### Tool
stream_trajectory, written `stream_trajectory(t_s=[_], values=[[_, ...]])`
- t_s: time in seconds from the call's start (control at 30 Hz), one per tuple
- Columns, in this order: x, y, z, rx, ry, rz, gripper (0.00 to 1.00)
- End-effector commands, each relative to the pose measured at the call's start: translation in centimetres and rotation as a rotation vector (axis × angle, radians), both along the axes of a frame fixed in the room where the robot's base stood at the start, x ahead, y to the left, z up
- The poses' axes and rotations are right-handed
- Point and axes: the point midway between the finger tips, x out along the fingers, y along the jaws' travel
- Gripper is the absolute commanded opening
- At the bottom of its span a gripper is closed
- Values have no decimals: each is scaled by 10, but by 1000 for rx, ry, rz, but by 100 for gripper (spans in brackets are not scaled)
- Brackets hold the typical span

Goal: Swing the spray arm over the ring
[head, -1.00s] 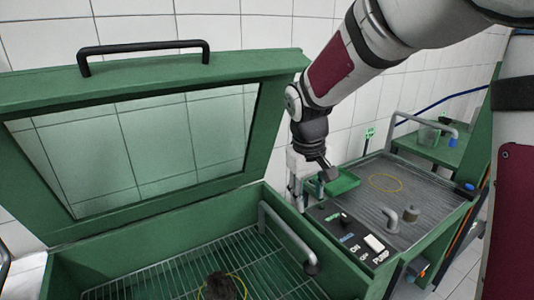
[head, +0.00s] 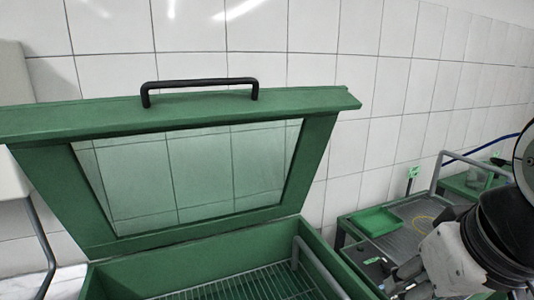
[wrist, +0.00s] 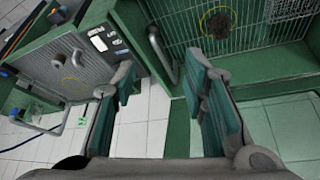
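The spray arm, a bent grey pipe (head: 320,268), is fixed along the right side of the green wash tub. It also shows in the wrist view (wrist: 160,55), ahead of my fingers. A yellow ring (wrist: 201,22) lies on the tub's wire rack around a dark lump (wrist: 217,24); the spray arm lies left of it there, not over it. The head view does not show this ring. My gripper (wrist: 161,78) is open and empty, its teal-padded fingers apart. In the head view, it is at the lower right, partly cut off.
The windowed green lid (head: 60,195) stands raised behind the tub. A drain board (wrist: 50,65) with a second yellow ring (wrist: 72,86) and a control panel with switches (wrist: 105,38) adjoin the tub. A green tray (head: 377,221) sits near the wall. White floor tiles lie below.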

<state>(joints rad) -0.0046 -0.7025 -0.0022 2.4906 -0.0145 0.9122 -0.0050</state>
Motion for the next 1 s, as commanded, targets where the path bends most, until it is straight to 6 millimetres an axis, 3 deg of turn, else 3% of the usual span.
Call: stream_trajectory(t_s=[0.13,0.27,0.47,0.67,0.87,1.0], values=[[-9,0,-2,7,-13,-10,40],[3,0,-1,-5,6,0,40],[54,-1,-2,-59,76,42,40],[114,1,-16,-114,150,95,40],[174,6,-45,-163,221,153,40],[215,11,-74,-193,269,197,40]])
